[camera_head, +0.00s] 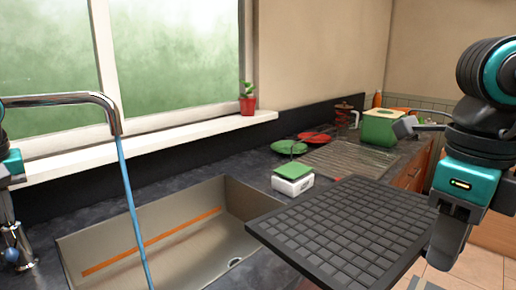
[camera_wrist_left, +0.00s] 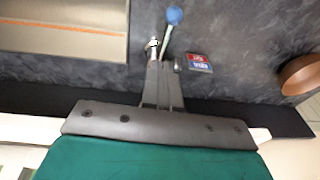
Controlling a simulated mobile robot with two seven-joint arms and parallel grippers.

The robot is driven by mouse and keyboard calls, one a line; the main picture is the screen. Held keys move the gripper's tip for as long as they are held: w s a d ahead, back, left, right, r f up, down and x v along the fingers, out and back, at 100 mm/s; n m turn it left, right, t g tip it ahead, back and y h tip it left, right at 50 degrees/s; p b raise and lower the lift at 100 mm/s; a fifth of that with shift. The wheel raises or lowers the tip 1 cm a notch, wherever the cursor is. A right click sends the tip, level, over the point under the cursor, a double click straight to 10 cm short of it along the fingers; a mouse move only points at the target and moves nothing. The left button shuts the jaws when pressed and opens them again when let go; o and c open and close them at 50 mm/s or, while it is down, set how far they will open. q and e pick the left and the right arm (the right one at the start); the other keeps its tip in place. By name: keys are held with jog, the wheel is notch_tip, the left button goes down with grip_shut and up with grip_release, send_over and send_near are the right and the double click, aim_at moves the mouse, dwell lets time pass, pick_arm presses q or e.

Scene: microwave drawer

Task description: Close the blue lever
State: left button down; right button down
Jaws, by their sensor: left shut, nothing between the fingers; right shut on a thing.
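The blue lever (camera_head: 11,254) is a round blue knob beside the chrome tap base at the far left of the head view. In the left wrist view the blue knob (camera_wrist_left: 173,15) sits on a thin pale stem just beyond my fingertips. My left gripper (camera_wrist_left: 164,68) is shut and empty; whether it touches the stem is unclear. In the head view it is partly cut off by the left edge. A blue stream of water runs from the chrome tap (camera_head: 75,99). My right gripper (camera_head: 443,258) is shut on the edge of a dark gridded tray (camera_head: 345,235).
The steel sink (camera_head: 150,245) lies under the tap. A white box with a green top (camera_head: 292,179), plates (camera_head: 289,147) and a green container (camera_head: 378,128) stand farther back. A red and blue packet (camera_wrist_left: 199,62) and a brown bowl (camera_wrist_left: 302,75) lie right of the lever.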

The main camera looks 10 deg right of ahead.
pick_arm(q)
jog(key=shift+s+f, duration=0.25)
jog(key=shift+f, duration=0.5)
jog(key=shift+s+f, duration=0.2)
jog(key=shift+f, duration=0.5)
jog(key=shift+s+f, duration=0.25)
jog(key=shift+f, duration=0.5)
jog(key=shift+s+d+f+t+y+b, duration=0.15)
jog(key=shift+f+t+y+b, duration=0.15)
jog(key=shift+f+b, duration=0.2)
jog(key=shift+s+d+f, duration=0.15)
jog(key=shift+s+d, duration=0.2)
jog(key=shift+f, duration=0.25)
